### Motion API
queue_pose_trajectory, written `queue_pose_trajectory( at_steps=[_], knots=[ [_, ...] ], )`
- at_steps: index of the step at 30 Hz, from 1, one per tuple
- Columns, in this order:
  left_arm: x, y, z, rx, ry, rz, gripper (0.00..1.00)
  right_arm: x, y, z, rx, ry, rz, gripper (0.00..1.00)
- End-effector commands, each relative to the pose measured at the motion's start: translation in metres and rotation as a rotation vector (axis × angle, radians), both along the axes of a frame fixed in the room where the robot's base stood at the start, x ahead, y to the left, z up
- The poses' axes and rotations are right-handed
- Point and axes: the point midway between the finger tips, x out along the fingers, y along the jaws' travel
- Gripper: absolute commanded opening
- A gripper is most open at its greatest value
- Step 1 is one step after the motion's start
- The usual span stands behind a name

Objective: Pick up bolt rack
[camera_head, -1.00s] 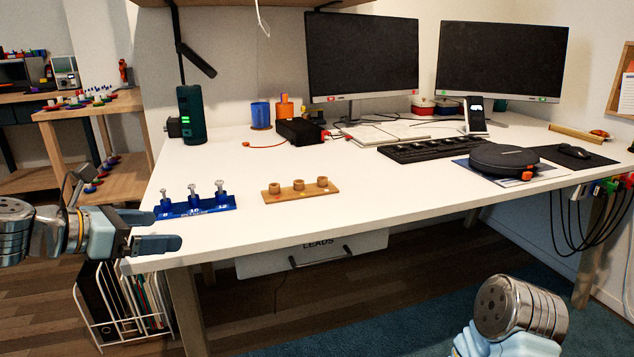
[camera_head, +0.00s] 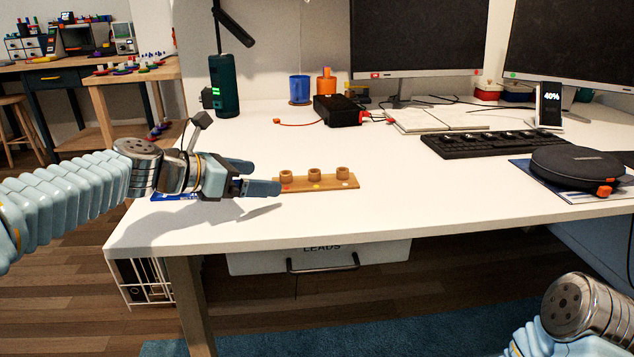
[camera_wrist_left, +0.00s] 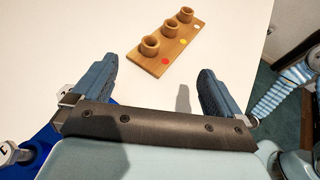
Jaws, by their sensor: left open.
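The blue bolt rack (camera_head: 168,196) lies on the white desk near its left edge, mostly hidden behind my left gripper in the head view. In the left wrist view, part of the blue rack (camera_wrist_left: 42,146) shows at the lower left, with bolt heads beside it; the gripper body hides the rest. My left gripper (camera_head: 257,176) is open, with nothing between its fingers, above the desk over the rack's area. Its spread fingers (camera_wrist_left: 155,78) point toward the wooden rack in the wrist view. I cannot tell whether it touches the bolt rack. My right gripper is out of view.
A wooden rack (camera_head: 320,182) with three round cups lies just beyond my left fingertips. A black box (camera_head: 337,110), blue cup (camera_head: 299,88) and green cylinder (camera_head: 224,86) stand behind. The keyboard (camera_head: 492,143) is at right. The desk's middle is clear.

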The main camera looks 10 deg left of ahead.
Motion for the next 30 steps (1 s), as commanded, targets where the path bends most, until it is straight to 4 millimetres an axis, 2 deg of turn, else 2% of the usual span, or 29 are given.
queue_pose_trajectory(
  at_steps=[7, 15, 23, 24, 26, 30],
  knots=[
    [0.017, -0.015, -0.009, 0.0, 0.001, -0.001, 1.0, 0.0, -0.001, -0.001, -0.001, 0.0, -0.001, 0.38],
    [0.046, -0.041, -0.02, 0.0, 0.001, -0.002, 1.0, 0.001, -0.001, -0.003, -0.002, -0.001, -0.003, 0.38],
    [0.05, -0.044, -0.022, 0.0, 0.0, 0.001, 1.0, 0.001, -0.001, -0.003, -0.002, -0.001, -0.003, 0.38],
    [0.05, -0.044, -0.022, 0.0, 0.0, 0.001, 0.98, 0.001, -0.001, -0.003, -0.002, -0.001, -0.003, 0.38],
    [0.05, -0.044, -0.022, 0.0, 0.0, 0.0, 0.89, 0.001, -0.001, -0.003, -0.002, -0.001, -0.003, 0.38],
    [0.05, -0.044, -0.022, 0.0, 0.0, 0.0, 0.68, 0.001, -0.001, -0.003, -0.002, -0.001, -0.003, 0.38]
  ],
)
